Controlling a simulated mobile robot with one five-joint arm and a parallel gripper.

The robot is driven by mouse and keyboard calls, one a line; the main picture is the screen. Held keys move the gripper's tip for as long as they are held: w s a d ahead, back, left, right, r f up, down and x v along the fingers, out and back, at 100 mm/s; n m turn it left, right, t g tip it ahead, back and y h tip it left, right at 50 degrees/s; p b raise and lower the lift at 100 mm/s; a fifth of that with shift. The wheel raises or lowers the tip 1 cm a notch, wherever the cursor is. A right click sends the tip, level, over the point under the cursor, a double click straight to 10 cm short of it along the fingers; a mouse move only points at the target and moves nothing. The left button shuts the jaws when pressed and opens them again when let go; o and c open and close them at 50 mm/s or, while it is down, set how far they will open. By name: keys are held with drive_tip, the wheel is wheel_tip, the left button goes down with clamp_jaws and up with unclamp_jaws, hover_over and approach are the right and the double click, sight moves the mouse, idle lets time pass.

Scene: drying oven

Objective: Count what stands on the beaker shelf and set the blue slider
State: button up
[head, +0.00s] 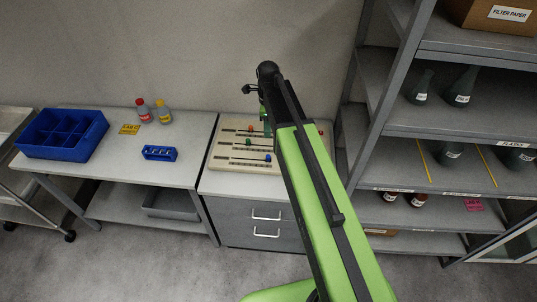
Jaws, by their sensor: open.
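A beige slider panel (228,160) lies on the grey drawer cabinet, partly hidden by my arm. Red, green and blue knobs show on its tracks; the blue slider (268,157) is at the right of the front track. A grey shelf rack (395,95) stands at right. Two dark flasks (461,86) stand on its upper shelf. I cannot read which shelf is for beakers; one label reads FLASKS.
At left, a table holds a blue divided bin (62,152), a red bottle (143,110), a yellow bottle (163,112), a yellow card (130,129) and a small blue rack (160,153). Red-capped bottles (418,201) and a pink note (473,204) are on a lower shelf. Front floor is clear.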

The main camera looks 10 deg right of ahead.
sight(268, 157)
wheel_tip(268, 157, down, 17)
drive_tip(key=b, duration=1.6)
drive_tip(key=shift+f+b, duration=0.15)
drive_tip(key=shift+b, duration=0.25)
clamp_jaws()
drive_tip(key=shift+s, duration=0.1)
